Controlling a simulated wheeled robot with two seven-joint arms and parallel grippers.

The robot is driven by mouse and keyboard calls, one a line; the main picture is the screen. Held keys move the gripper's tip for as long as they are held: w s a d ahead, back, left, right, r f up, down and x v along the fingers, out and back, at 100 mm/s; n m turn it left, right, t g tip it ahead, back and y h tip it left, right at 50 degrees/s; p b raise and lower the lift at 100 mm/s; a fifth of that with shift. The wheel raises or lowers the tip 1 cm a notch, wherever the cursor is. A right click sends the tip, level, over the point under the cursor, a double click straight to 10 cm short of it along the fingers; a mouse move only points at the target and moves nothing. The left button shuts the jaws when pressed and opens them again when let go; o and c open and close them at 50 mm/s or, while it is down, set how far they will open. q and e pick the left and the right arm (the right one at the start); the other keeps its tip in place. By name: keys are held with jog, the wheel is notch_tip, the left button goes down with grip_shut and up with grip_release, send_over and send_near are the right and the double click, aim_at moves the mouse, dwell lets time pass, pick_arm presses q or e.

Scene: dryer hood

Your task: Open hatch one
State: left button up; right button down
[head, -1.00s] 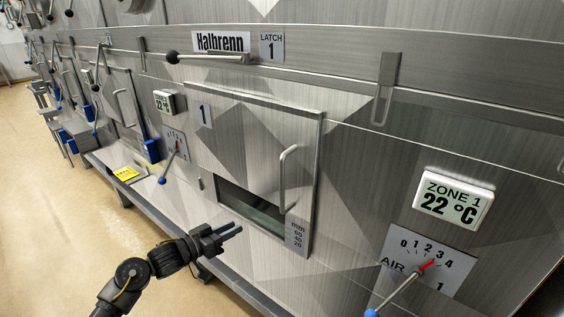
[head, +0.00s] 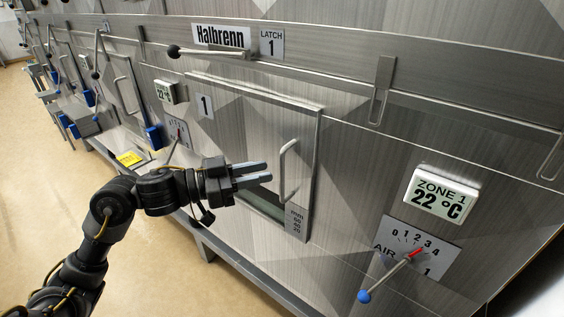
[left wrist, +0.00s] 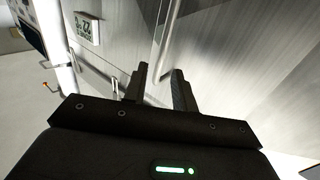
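Hatch one (head: 240,125) is a square metal door with a "1" label in the head view. It looks shut in its frame. Its upright bar handle (head: 283,172) is on the right side. The latch 1 lever (head: 205,52), with a black ball knob, lies roughly level above the hatch. My left gripper (head: 268,172) is open and empty, its fingers pointing right, just left of the handle. In the left wrist view, my left gripper (left wrist: 160,76) shows a gap between its fingers, with a pale bar (left wrist: 168,38) just beyond the tips. My right gripper is out of view.
A Zone 1 display (head: 441,198) and an air dial (head: 417,248) with a blue-knobbed lever are at right. A ledge runs along the wall's foot. Floor (head: 40,180) is clear at left.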

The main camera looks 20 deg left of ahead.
pick_arm(q)
jog(key=p+x, duration=0.1)
jog(key=x, duration=0.5)
jog(key=shift+c, duration=0.2)
grip_shut()
